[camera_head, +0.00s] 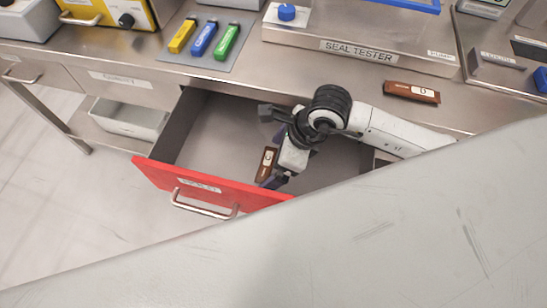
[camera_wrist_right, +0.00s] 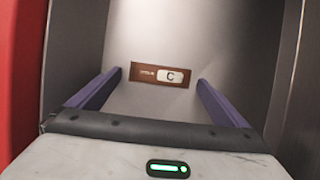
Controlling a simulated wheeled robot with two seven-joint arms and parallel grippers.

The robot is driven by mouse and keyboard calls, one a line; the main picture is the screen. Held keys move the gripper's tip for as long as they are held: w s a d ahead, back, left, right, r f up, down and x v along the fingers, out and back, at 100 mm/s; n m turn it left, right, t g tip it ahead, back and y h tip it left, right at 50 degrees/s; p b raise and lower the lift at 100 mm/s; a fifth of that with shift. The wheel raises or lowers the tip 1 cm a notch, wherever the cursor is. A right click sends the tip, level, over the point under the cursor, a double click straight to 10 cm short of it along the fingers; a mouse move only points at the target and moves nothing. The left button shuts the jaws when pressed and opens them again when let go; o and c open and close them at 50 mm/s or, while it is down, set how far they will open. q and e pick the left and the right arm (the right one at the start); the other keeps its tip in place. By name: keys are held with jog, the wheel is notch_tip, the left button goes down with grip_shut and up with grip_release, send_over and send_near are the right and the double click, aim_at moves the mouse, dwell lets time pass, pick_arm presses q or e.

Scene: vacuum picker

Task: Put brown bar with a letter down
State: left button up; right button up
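A brown bar with a white label reading C (camera_head: 267,163) lies in the open drawer (camera_head: 217,140). It also shows in the right wrist view (camera_wrist_right: 161,75), flat on the drawer floor. My right gripper (camera_head: 274,160) reaches down into the drawer over this bar. In the right wrist view its two purple fingers (camera_wrist_right: 160,80) are spread, one on each side of the bar, with a visible gap at both ends. Nothing is held between them. A second brown bar labelled D (camera_head: 411,92) lies on the bench top. My left gripper is not in view.
The red drawer front (camera_head: 205,188) with a metal handle stands pulled out, and grey walls surround the gripper. Yellow, blue and green items (camera_head: 203,38) lie on a grey mat. The seal tester (camera_head: 360,45) stands behind. The drawer's left part is empty.

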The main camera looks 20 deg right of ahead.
jog(key=shift+r, duration=0.1)
jog(key=v, duration=1.2)
jog(key=shift+a+r, duration=0.1)
jog(key=shift+a, duration=0.05)
